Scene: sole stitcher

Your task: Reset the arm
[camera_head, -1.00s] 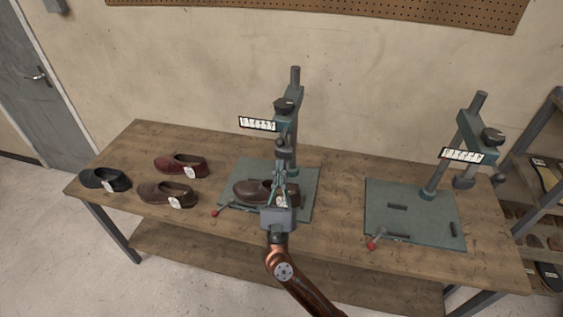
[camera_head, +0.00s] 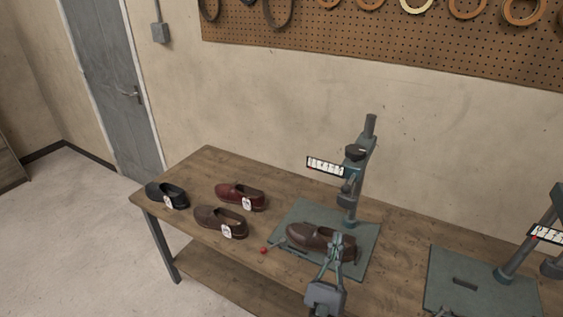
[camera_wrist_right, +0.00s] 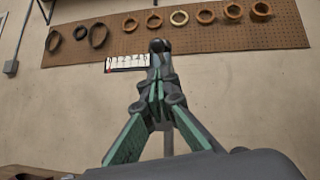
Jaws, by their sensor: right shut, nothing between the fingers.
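My right gripper (camera_head: 337,243) is shut and empty in the head view. It overlaps the right part of a brown shoe (camera_head: 308,237) on the plate of the left stitcher; I cannot tell whether they touch. In the right wrist view its fingers (camera_wrist_right: 158,92) come together with nothing held between them. The left stitcher (camera_head: 357,165) stands behind the shoe, with a white label panel on it. My left gripper does not show.
Black (camera_head: 170,196), red (camera_head: 240,196) and brown (camera_head: 220,221) tagged shoes sit on the wooden table (camera_head: 205,172) at left. A second stitcher (camera_head: 527,243) stands at right, partly cut off. A pegboard (camera_head: 480,48) with rings hangs on the wall.

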